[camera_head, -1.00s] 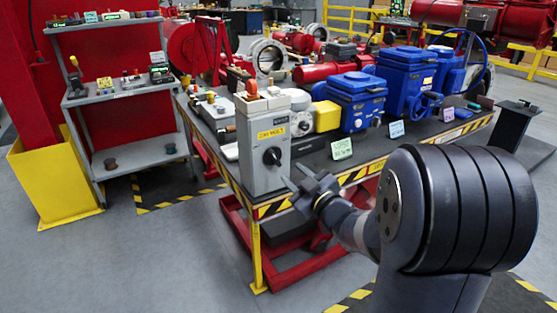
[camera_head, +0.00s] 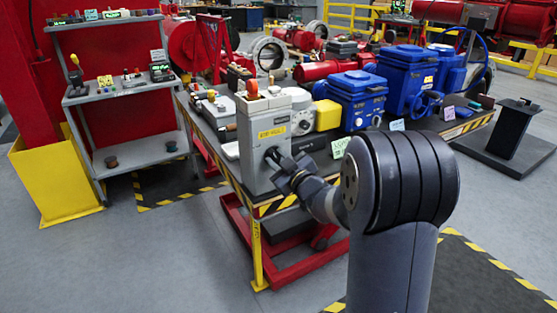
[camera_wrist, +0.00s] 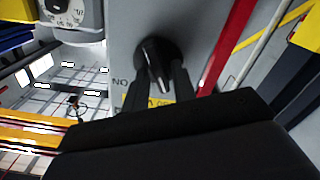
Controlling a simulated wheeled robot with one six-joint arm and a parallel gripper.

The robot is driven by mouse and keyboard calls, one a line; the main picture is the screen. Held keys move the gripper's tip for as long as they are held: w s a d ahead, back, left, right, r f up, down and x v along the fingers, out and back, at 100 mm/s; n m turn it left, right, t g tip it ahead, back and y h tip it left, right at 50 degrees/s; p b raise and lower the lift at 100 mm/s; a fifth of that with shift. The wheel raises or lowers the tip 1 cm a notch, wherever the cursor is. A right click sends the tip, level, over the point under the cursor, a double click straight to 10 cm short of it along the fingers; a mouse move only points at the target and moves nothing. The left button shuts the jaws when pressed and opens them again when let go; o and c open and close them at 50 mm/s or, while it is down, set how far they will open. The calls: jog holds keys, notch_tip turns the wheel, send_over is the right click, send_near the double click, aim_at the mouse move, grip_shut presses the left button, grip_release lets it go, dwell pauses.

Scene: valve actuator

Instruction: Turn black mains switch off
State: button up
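The black mains switch (camera_wrist: 153,54) is a round rotary knob with a raised grip bar on the front of a grey box (camera_head: 257,178). In the head view my gripper (camera_head: 277,163) is at the knob and hides most of it. In the wrist view my gripper (camera_wrist: 161,88) has one finger on each side of the grip bar's lower end. Gaps show between the fingers and the bar, so the gripper looks open around it. Contact with the knob face cannot be told. A yellow label (camera_head: 272,132) sits above the knob in the head view.
The box stands at the near corner of a dark-topped bench (camera_head: 310,165) with a striped edge. A white dial unit (camera_head: 300,122), a yellow block (camera_head: 327,115) and blue actuators (camera_head: 357,100) stand behind and right. A grey shelf (camera_head: 140,155) is at the left, with open floor before it.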

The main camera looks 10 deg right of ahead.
grip_shut()
jog(key=shift+f+b, duration=0.1)
jog(key=shift+b, duration=0.2)
jog(key=shift+f+b, duration=0.1)
jog(key=shift+b, duration=0.35)
jog(key=shift+f+n+b, duration=0.1)
jog(key=shift+n+b, duration=0.8)
jog(key=shift+b, duration=0.25)
jog(key=shift+a+n+b, duration=0.1)
jog(key=shift+n+b, duration=0.5)
jog(key=shift+b, duration=0.1)
jog(key=shift+r+n, duration=0.2)
jog(key=shift+n, duration=0.1)
jog(key=shift+o, duration=1.1)
grip_release()
jog(key=shift+s, duration=0.1)
